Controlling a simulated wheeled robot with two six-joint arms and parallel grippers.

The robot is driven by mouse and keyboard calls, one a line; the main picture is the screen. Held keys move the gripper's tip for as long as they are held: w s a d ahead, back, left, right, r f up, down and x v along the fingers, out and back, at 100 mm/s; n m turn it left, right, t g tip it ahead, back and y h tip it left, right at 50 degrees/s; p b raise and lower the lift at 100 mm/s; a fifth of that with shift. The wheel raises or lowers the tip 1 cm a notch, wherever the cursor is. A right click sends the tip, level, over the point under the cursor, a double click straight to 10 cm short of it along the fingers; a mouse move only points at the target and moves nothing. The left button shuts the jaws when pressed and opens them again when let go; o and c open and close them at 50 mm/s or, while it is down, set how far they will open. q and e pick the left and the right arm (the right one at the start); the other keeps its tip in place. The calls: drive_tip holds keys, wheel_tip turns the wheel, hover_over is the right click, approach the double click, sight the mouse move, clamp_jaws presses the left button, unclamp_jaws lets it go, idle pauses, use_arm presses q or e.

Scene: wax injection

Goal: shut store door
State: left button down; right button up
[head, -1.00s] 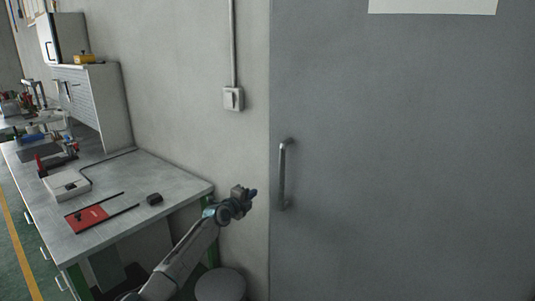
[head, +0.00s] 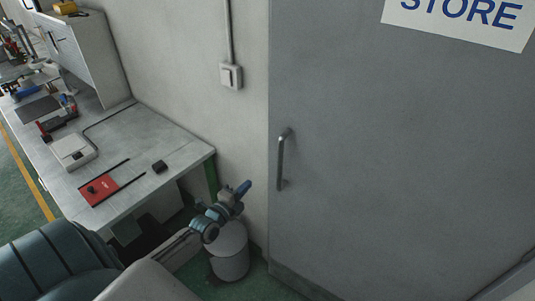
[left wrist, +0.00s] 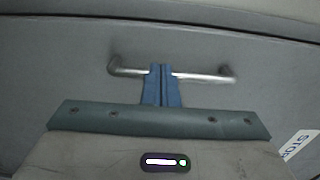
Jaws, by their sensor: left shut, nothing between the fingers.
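The grey store door (head: 390,160) fills the right of the head view, with a white STORE sign (head: 455,22) near the top. Its upright metal handle (head: 281,165) is near its left edge. My left gripper (head: 245,187) is low, left of the handle and apart from it in that view. In the left wrist view its blue fingers (left wrist: 162,70) are together and empty, pointing toward the door (left wrist: 60,70). The handle (left wrist: 200,75) runs across behind the fingertips there; I cannot tell whether they touch. My right gripper is out of view.
A workbench (head: 140,140) with a red plate (head: 104,190) and a small black box (head: 160,166) stands at the left. A grey round stool or bin (head: 229,255) stands below my left gripper. A wall switch (head: 231,76) is left of the door.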

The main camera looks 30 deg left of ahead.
use_arm(q)
drive_tip(key=b, duration=0.2)
approach(273, 159)
drive_tip(key=w+b, duration=0.5)
drive_tip(key=b, duration=0.1)
drive_tip(key=shift+w+a, duration=0.15)
drive_tip(key=shift+w, duration=0.85)
drive_tip(key=shift+s, duration=0.1)
